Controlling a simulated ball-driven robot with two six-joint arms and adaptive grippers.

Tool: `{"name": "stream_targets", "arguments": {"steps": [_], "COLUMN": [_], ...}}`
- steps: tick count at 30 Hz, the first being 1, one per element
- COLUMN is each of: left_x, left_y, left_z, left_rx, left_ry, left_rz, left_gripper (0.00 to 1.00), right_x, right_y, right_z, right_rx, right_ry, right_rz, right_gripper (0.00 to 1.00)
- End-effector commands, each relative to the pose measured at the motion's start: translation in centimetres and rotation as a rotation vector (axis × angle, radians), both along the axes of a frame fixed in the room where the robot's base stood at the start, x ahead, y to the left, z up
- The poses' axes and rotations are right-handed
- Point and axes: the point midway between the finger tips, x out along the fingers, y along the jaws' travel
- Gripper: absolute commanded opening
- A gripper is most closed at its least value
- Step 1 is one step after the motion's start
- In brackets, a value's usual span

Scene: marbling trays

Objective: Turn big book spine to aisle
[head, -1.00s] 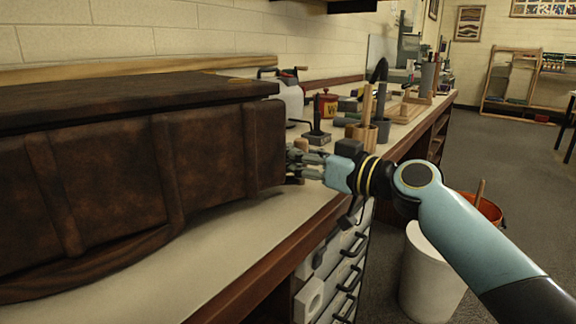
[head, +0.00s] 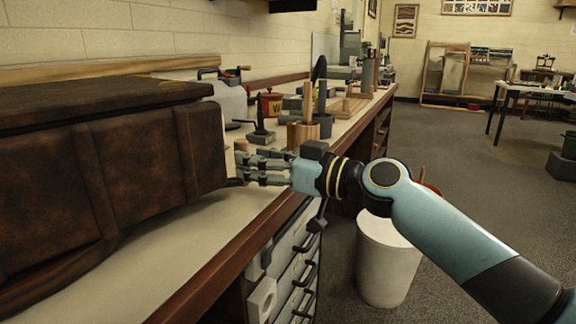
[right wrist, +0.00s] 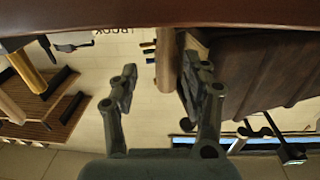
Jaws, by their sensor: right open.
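The big book (head: 140,165) is a large, dark brown, leather-like volume lying on the pale bench top at the left of the head view. Its banded long side faces me and the bench's front; its left end is out of frame. My right gripper (head: 239,168) is open and empty, just off the book's right end, low above the bench. In the right wrist view, my right gripper (right wrist: 158,88) has its fingers apart, and the book (right wrist: 275,75) fills the upper right beside one finger. I cannot tell whether they touch. My left gripper is not in view.
The bench top (head: 185,240) is bare in front of the book. Beyond my gripper stand a wooden pot (head: 303,136), a red tin (head: 271,104) and a whitish jug (head: 228,100). A white bin (head: 388,265) stands on the floor beside the bench drawers.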

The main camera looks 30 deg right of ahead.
Motion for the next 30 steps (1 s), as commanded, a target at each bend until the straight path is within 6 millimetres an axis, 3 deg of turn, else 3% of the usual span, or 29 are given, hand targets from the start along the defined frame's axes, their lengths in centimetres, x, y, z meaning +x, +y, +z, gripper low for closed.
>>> {"name": "stream_targets", "arguments": {"steps": [3, 9, 15, 24, 30], "left_x": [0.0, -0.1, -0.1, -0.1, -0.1], "left_y": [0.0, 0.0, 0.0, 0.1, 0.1], "left_z": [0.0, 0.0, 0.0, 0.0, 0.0], "left_rx": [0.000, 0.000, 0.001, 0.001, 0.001], "left_ry": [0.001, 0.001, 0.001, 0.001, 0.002], "left_rz": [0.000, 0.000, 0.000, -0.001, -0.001], "left_gripper": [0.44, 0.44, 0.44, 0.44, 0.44], "right_x": [-2.7, -5.9, -7.1, -7.2, -7.2], "right_y": [-1.6, -3.6, -4.3, -4.4, -4.4], "right_z": [-0.2, -0.1, -0.1, 0.0, 0.0], "right_rx": [-0.010, -0.005, -0.003, -0.001, -0.001], "right_ry": [0.005, 0.003, 0.002, 0.000, 0.000], "right_rz": [0.001, 0.000, -0.002, -0.004, -0.003], "right_gripper": [0.48, 0.48, 0.48, 0.48, 0.23]}}
